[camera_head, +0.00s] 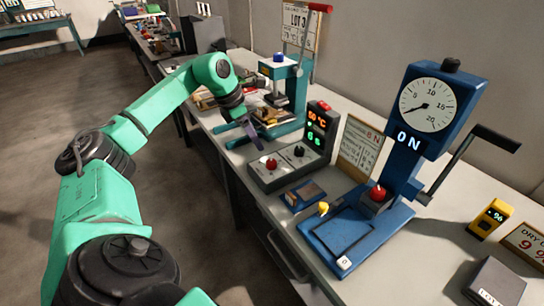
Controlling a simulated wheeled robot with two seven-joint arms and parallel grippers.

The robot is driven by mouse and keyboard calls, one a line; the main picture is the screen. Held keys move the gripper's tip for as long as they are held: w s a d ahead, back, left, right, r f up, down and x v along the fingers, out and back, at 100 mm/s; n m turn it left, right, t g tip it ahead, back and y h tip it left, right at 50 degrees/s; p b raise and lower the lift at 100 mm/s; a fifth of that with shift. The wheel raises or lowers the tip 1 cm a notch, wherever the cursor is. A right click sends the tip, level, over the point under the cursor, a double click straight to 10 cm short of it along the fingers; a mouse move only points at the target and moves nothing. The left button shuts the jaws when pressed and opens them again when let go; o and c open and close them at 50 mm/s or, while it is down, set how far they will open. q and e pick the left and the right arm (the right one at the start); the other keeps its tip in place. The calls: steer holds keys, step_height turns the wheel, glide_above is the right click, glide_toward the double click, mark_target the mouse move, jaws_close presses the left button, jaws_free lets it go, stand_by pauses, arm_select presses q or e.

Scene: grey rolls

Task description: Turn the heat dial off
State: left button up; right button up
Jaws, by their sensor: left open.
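A grey control box (285,177) sits on the bench in the middle of the view. Its sloped top carries a red-capped dial (271,163) at the left and a black dial (299,151) at the right. Their markings are too small to read, so I cannot tell which is the heat dial. A dark display (320,128) behind them glows with an orange °C reading above a green number. My left gripper (250,131) is open above the bench, behind and left of the red-capped dial and apart from it. My right gripper is out of view.
A teal press (297,75) with a red lever stands behind my left gripper. A yellow meter (490,217) and a dark box (495,283) lie at the right.

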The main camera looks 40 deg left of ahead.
arm_select(q)
glide_toward(271, 161)
steer(key=x, duration=0.2)
steer(key=shift+d+f, duration=0.2)
steer(key=shift+f, duration=0.05)
steer(key=p+x, duration=0.1)
steer(key=x, duration=0.4)
steer(key=shift+w+f, duration=0.2)
steer(key=shift+f, duration=0.4)
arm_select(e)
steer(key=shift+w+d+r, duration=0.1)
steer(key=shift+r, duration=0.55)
arm_select(q)
steer(key=shift+c, duration=0.3)
jaws_close()
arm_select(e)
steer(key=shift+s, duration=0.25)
